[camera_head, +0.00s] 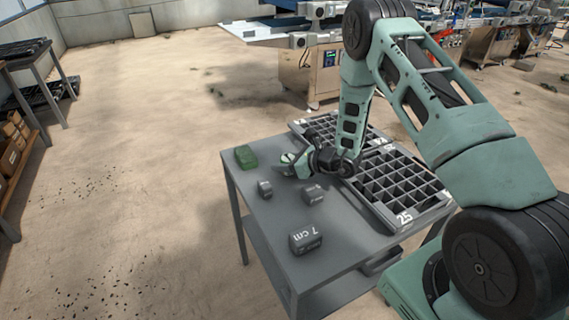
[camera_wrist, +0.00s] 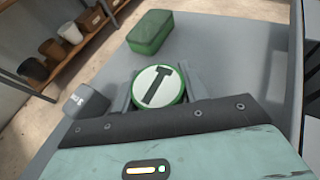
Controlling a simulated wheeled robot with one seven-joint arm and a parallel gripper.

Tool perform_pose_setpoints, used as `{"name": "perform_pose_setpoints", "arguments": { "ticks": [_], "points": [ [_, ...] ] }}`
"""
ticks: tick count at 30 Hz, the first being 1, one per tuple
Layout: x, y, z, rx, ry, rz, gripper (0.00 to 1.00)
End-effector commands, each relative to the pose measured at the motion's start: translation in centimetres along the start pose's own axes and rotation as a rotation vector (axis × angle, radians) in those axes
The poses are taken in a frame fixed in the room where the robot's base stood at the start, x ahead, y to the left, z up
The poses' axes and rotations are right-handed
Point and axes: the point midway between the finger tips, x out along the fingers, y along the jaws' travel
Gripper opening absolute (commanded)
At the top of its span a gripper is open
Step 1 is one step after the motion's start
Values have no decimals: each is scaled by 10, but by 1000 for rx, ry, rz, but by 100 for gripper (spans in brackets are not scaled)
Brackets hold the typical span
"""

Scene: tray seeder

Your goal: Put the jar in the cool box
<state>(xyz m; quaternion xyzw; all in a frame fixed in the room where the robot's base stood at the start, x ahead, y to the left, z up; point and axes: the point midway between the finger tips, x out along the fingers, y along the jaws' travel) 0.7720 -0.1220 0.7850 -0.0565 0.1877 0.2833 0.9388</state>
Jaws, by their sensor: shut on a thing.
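My gripper (camera_head: 296,162) is shut on a round jar (camera_wrist: 158,87) with a white lid, a green rim and a dark T-shaped mark. The fingers stand on both sides of the jar in the wrist view. In the head view the jar (camera_head: 288,158) shows only as a small pale patch beside the gripper, over the grey table. A green box (camera_head: 245,157) with rounded edges lies near the table's far left corner, left of my gripper. It also shows in the wrist view (camera_wrist: 150,32), beyond the jar. I cannot tell whether it is the cool box.
Grey blocks lie on the table (camera_head: 262,218): one marked 7 cm (camera_head: 306,239), a small one (camera_head: 265,188) and another (camera_head: 312,194). Black cell trays (camera_head: 398,226) fill the table's right side. Shelves with pots (camera_wrist: 60,45) stand apart to the left.

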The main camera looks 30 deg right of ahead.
Motion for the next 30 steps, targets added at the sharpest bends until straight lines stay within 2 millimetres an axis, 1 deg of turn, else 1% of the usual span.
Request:
{"name": "perform_pose_setpoints", "arguments": {
  "ticks": [3,10,14,15,17,27,29,30],
  "points": [
    [3,0,-6,-2,-1,1,19],
    [3,0,-6,-2,-1,0,19],
    [4,0,-10,-1,-1,0,19],
    [4,0,-10,-1,-1,0,49],
    [4,0,-9,-1,-1,0,65],
    [3,0,-7,-1,-1,0,65],
    [1,0,-4,-1,-1,0,65],
    [-4,-1,-6,0,0,-2,65]
  ]
}}
